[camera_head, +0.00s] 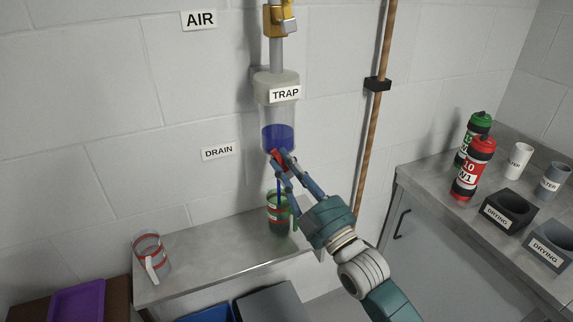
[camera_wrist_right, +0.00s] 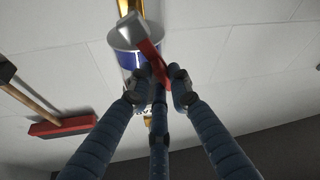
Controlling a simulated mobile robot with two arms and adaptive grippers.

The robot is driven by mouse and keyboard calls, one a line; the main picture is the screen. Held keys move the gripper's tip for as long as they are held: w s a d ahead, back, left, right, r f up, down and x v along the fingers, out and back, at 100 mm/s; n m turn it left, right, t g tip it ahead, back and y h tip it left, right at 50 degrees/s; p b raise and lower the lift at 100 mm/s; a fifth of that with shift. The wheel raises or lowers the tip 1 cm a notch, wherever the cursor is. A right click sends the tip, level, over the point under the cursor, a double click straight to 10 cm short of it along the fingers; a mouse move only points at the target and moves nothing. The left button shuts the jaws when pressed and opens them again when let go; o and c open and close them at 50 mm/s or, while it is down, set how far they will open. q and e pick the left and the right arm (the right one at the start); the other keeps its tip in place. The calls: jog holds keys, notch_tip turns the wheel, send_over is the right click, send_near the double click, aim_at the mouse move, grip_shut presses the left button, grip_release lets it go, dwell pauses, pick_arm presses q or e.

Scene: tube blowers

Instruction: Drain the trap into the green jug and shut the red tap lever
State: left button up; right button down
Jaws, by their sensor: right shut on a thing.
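The clear trap (camera_head: 278,118) hangs on the wall with blue liquid (camera_head: 278,138) in its lower part. My right gripper (camera_head: 279,161) is just under the trap, shut on the red tap lever (camera_head: 274,154). In the right wrist view the red lever (camera_wrist_right: 148,58) slants between the fingers (camera_wrist_right: 162,80), in front of the trap (camera_wrist_right: 122,55). A thin blue stream (camera_head: 280,187) runs down towards the green jug (camera_head: 277,226), which stands upright below on the metal shelf. The jug's contents are hard to make out. My left gripper is not in view.
A clear jug with red bands (camera_head: 150,256) stands at the shelf's left end. A counter at right holds a red bottle (camera_head: 473,168), a green bottle, cups and dark drying blocks (camera_head: 508,211).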

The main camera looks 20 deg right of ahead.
jog(key=c, duration=1.7)
grip_release()
jog(key=shift+a, duration=0.2)
jog(key=shift+o, duration=0.2)
jog(key=shift+s+d+f, duration=0.2)
jog(key=shift+s+f, duration=0.1)
jog(key=shift+s, duration=0.15)
jog(key=v, duration=1.1)
jog(key=shift+r, duration=0.1)
